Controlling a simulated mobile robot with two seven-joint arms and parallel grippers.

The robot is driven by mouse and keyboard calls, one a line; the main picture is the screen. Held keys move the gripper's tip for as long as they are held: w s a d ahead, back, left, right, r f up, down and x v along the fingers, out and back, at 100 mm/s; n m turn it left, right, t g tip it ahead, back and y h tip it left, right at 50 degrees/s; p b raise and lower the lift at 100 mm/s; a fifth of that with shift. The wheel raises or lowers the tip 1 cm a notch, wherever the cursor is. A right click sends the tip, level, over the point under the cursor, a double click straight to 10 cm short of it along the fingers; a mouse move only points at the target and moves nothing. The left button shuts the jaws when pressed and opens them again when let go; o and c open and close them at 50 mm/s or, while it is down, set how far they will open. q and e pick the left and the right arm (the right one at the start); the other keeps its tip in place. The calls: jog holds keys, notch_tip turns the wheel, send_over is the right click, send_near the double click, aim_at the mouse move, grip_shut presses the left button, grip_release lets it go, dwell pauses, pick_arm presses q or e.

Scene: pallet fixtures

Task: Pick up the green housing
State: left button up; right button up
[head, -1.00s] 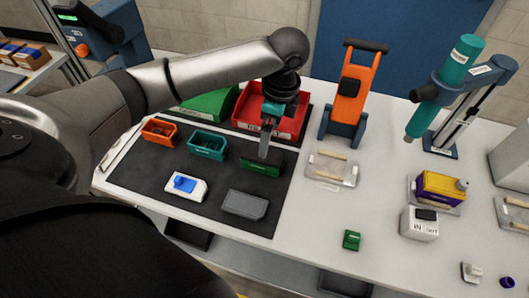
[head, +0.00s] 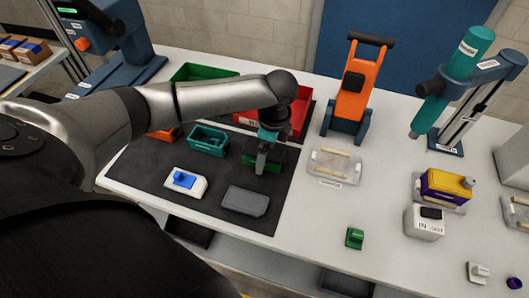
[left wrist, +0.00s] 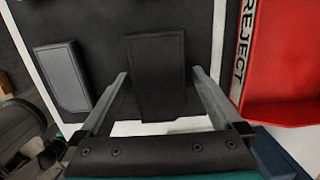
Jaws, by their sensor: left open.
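The green housing (head: 275,168) lies on the dark mat (head: 225,215), in front of the red bin and partly hidden behind my left gripper. My left gripper (head: 261,172) points down over it in the head view. In the left wrist view the fingers (left wrist: 160,100) are apart, one on each side of a dark rectangular shape (left wrist: 156,75). That shape looks nearly black there, with no clear green. I cannot tell the exact height of the fingertips above it. My right gripper is not in view.
A grey housing (head: 246,201) and a white-and-blue part (head: 185,182) lie nearby on the mat. A teal bin (head: 208,143) and red bin (head: 300,110) stand behind. A small green block (head: 354,238) and clear tray (head: 335,167) stand to the right.

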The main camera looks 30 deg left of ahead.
pick_arm(q)
jog(key=shift+c, duration=0.4)
jog(key=c, duration=1.4)
jog(key=shift+r, duration=0.15)
jog(key=shift+c, duration=0.2)
